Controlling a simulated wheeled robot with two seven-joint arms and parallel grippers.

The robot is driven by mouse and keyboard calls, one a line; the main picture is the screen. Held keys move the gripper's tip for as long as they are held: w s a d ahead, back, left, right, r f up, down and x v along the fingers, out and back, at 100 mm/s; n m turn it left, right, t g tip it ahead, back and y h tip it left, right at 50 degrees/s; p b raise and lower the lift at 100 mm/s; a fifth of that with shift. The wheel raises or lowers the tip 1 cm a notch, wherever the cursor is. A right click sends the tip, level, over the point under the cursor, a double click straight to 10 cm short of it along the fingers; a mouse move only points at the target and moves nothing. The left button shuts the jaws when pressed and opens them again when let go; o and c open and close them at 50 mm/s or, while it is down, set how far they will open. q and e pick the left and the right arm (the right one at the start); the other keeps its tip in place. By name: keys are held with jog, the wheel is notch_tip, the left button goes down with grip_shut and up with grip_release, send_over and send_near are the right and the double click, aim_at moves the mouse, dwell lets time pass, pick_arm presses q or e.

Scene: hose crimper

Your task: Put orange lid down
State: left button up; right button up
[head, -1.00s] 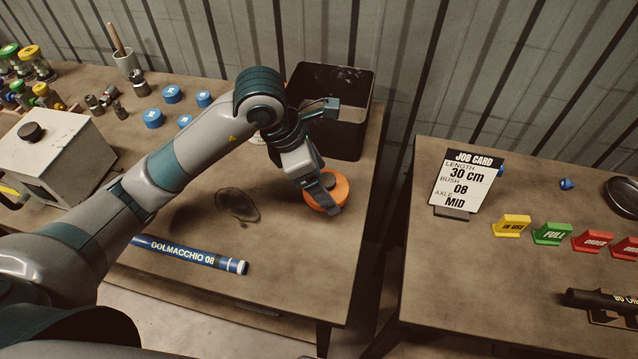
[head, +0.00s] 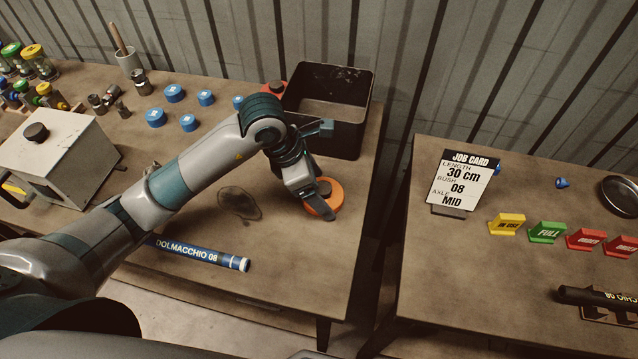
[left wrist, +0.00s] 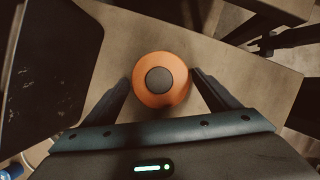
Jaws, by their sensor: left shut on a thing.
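The orange lid (head: 333,192), round with a dark knob, is at the right part of the left table, in front of the black bin. My left gripper (head: 322,200) is shut on it. In the left wrist view the lid (left wrist: 161,98) sits between the two fingers (left wrist: 160,93), with its dark knob facing the camera. The lid is at or very near the table top; I cannot tell whether it touches. My right gripper is not in view.
The open black bin (head: 345,130) stands behind the lid. A blue hose (head: 205,253) lies at the front of the table (head: 290,275). Several blue caps (head: 173,93) and a grey box machine (head: 55,155) are left. A gap separates the job card's table (head: 450,265).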

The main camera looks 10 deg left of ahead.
pick_arm(q)
jog(key=shift+f, duration=0.15)
jog(key=o, duration=1)
jog(key=shift+r, duration=0.3)
jog(key=shift+b+v, duration=1.9)
jog(key=shift+v, duration=3.95)
